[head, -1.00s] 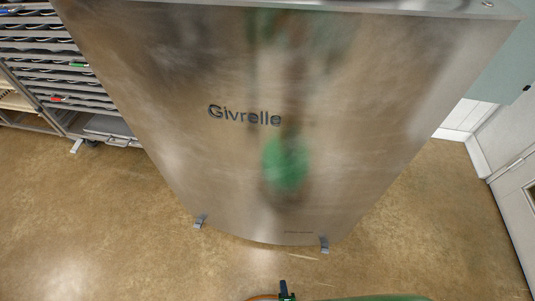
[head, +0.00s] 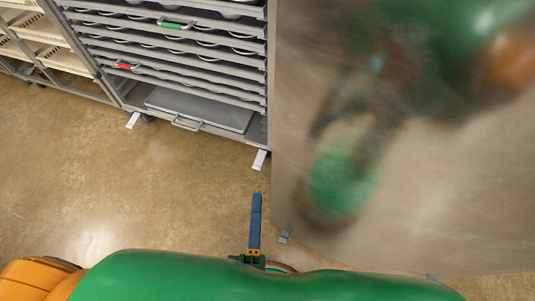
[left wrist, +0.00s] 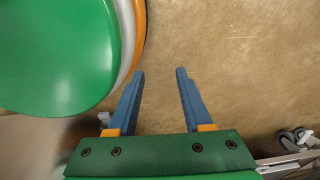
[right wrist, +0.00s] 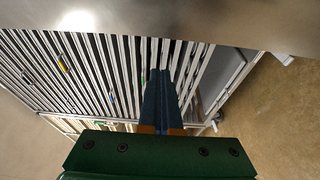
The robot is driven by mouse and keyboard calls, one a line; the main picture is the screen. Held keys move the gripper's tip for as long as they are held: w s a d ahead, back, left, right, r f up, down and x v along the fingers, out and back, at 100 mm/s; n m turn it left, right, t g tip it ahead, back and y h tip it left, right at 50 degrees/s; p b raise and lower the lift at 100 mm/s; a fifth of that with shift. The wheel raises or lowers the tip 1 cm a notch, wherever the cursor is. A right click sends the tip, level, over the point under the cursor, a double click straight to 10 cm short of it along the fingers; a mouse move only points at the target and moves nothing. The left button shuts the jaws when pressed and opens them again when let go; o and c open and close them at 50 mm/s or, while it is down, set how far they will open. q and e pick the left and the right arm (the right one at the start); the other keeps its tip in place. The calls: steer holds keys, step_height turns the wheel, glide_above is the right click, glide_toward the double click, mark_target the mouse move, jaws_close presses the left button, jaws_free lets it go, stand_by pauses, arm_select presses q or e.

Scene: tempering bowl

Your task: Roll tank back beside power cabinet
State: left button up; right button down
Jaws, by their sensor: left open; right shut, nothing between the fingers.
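I cannot make out a tank or a power cabinet for certain in these views. A large brushed-steel unit (head: 440,220) fills the right of the head view, with a blurred reflection of my green body on it. My right gripper (head: 256,197) points up the picture at the bottom middle, left of the steel unit; in the right wrist view (right wrist: 160,72) its blue fingers are together with nothing between them. My left gripper (left wrist: 160,72) shows only in the left wrist view, open and empty above the floor.
A wheeled tray rack (head: 190,70) with a red and a green handle stands at the upper left, close beside the steel unit. A cream-shelved rack (head: 45,45) is farther left. Bare tan floor (head: 150,185) lies between the racks and me.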

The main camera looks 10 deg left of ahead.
glide_toward(280, 150)
steer(key=w+a, duration=0.4)
steer(key=w+d+p, duration=0.2)
steer(key=shift+d+r, duration=0.1)
steer(key=shift+d, duration=0.2)
steer(key=shift+w+d, duration=0.2)
steer(key=shift+d, duration=0.25)
arm_select(q)
steer(key=shift+s+d+r, duration=0.3)
steer(key=shift+d+r, duration=0.2)
steer(key=shift+r, duration=0.05)
steer(key=shift+s+d+r, duration=0.3)
steer(key=shift+d+r, duration=0.15)
steer(key=shift+r, duration=0.05)
